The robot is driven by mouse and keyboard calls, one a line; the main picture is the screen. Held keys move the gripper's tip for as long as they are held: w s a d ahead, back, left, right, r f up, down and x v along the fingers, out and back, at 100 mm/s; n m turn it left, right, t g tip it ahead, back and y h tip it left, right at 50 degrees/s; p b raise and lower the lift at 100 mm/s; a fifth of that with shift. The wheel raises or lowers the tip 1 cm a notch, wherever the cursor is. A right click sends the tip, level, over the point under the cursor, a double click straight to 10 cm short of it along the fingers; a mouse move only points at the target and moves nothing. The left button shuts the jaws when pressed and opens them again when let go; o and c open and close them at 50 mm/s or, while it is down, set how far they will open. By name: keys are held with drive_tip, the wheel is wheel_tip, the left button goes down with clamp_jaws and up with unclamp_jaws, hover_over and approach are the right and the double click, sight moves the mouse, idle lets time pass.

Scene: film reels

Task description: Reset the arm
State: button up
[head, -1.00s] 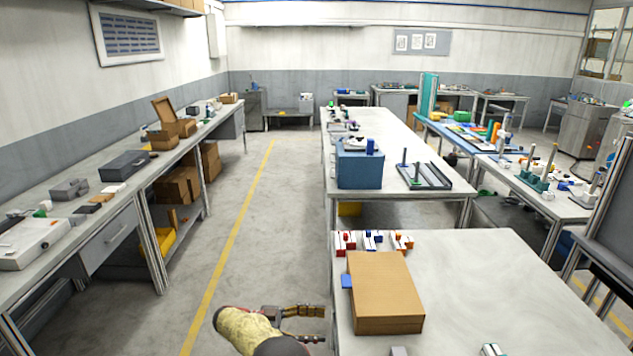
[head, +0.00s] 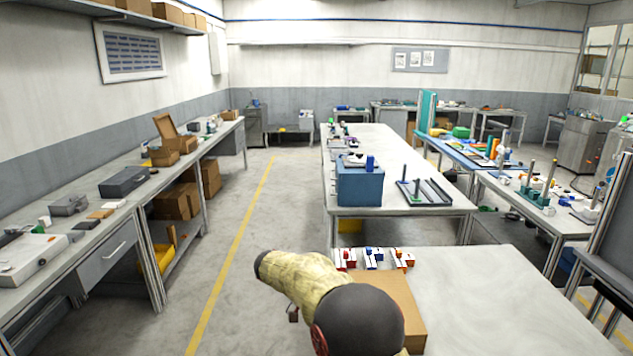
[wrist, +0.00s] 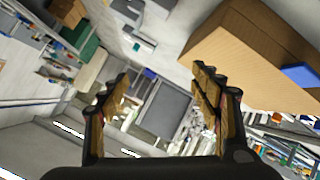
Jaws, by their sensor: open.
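My gripper shows in the wrist view (wrist: 160,105) with its two fingers spread apart and nothing between them. In the head view my arm covers part of the near table, and the fingers are mostly hidden behind it. The cardboard box (head: 400,297) lies on the near table, partly hidden by my arm. It also shows at the upper right of the wrist view (wrist: 245,55), beside the right finger, with a blue piece (wrist: 300,75) at its side.
The near table (head: 490,300) is mostly bare to the right. Small red, blue and orange parts (head: 374,258) stand at its back edge. A blue bin (head: 359,186) sits on the table behind. A long bench (head: 90,225) runs along the left, with clear floor (head: 250,215) between.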

drive_tip(key=s+d+r+n+t+y, duration=0.1)
drive_tip(key=s+d+r+n+y, duration=0.3)
drive_tip(key=s, duration=0.4)
drive_tip(key=s+d+r+n+t+y, duration=0.1)
drive_tip(key=s+d+r+n+y, duration=0.2)
drive_tip(key=s+r, duration=0.4)
drive_tip(key=s+f+n+t+y, duration=0.1)
drive_tip(key=s+n+t+y, duration=0.3)
drive_tip(key=s, duration=1.5)
drive_tip(key=shift+s+d+f+n+t+y, duration=0.3)
drive_tip(key=shift+d+f+n+t, duration=0.1)
drive_tip(key=shift+n+t, duration=0.15)
drive_tip(key=shift+w, duration=0.1)
